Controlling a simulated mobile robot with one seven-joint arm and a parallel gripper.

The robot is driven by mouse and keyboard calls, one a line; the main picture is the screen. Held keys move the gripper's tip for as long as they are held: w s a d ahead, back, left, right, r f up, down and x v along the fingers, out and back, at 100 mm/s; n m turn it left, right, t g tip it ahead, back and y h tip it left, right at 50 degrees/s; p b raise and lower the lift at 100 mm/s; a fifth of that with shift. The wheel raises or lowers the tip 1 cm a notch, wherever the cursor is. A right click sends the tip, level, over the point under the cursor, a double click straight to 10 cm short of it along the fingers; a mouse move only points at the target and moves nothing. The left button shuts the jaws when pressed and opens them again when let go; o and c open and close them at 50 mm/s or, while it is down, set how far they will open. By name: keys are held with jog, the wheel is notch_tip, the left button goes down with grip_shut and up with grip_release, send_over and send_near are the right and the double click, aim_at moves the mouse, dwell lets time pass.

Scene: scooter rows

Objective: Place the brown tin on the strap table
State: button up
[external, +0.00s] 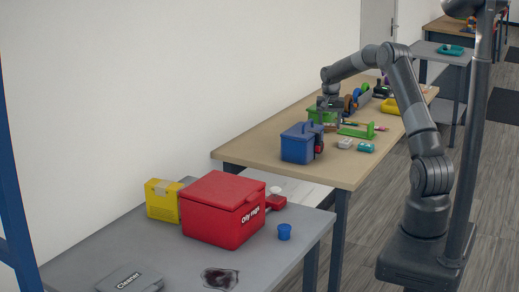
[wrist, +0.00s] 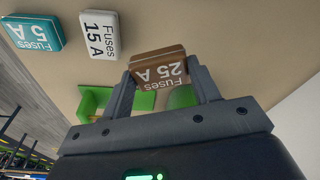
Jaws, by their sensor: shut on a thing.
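The brown tin (wrist: 157,62), marked "Fuses 25 A", is between the two fingertips of my gripper (wrist: 163,80) in the wrist view. My gripper is shut on it. In the external view my gripper (external: 329,110) is low over the wooden-topped table (external: 262,142), behind the blue box. The tin is hard to make out there, and I cannot tell whether it touches the table top. Which table is the strap table I cannot tell from the frames.
A white tin (wrist: 101,35) and a teal tin (wrist: 32,33) lie near the brown one. A blue box (external: 297,145) and a green holder (external: 357,132) are close. A grey table (external: 120,245) with a red box (external: 218,210) stands in front; another grey table (external: 430,53) stands behind.

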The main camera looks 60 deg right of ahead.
jog(key=shift+w+a+f, duration=0.25)
jog(key=shift+w+f, duration=0.2)
jog(key=shift+w, duration=0.25)
jog(key=shift+f, duration=2)
jog(key=shift+f, duration=0.1)
jog(key=o, duration=1)
